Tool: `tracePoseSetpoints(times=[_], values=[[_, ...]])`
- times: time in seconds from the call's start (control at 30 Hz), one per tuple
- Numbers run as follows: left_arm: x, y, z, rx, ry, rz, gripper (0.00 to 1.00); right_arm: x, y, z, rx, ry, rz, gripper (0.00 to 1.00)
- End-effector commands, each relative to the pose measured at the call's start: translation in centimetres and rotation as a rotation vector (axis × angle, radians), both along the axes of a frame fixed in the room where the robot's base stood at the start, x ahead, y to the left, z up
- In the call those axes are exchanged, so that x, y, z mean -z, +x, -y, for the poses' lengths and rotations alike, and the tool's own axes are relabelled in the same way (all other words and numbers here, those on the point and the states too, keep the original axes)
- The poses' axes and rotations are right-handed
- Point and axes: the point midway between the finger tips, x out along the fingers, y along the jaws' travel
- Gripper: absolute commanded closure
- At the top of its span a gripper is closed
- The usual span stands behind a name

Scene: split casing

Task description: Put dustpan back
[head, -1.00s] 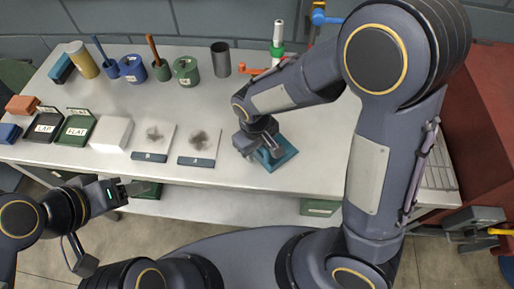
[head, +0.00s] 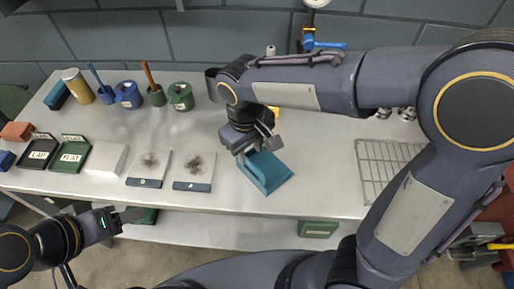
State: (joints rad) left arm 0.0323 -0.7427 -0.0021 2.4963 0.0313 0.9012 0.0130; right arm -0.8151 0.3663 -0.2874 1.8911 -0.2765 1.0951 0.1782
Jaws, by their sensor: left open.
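The teal dustpan (head: 267,173) lies near the front edge of the grey bench, right of the two smudged plates. My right gripper (head: 256,148) points down at the dustpan's back end. Its fingers overlap that end in the picture, and the handle is hidden. I cannot tell whether the fingers touch or grip it. My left gripper (head: 128,216) is open and empty, in front of the bench at lower left.
The two smudged plates (head: 193,168), a white block (head: 105,160) and labelled trays (head: 70,156) line the bench front. Pots and cans (head: 180,96) stand along the back. A wire rack (head: 385,165) lies at right. Bench surface (head: 320,150) is clear right of the dustpan.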

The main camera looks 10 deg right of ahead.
Motion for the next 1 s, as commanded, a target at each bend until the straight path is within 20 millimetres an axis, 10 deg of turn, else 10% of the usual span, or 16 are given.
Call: tracePoseSetpoints(times=[0.37,0.63,1.0], values=[[0.0,0.0,0.0,0.0,0.0,0.0,0.42,-1.5,-1.3,3.3,0.093,0.119,0.001,0.64],[0.0,0.0,0.0,0.0,0.0,0.0,0.42,-3.8,-8.0,11.4,0.39,0.429,0.138,0.64],[0.0,0.0,0.0,0.0,0.0,0.0,0.42,-3.3,-13.2,14.0,0.616,0.527,0.354,0.64]])
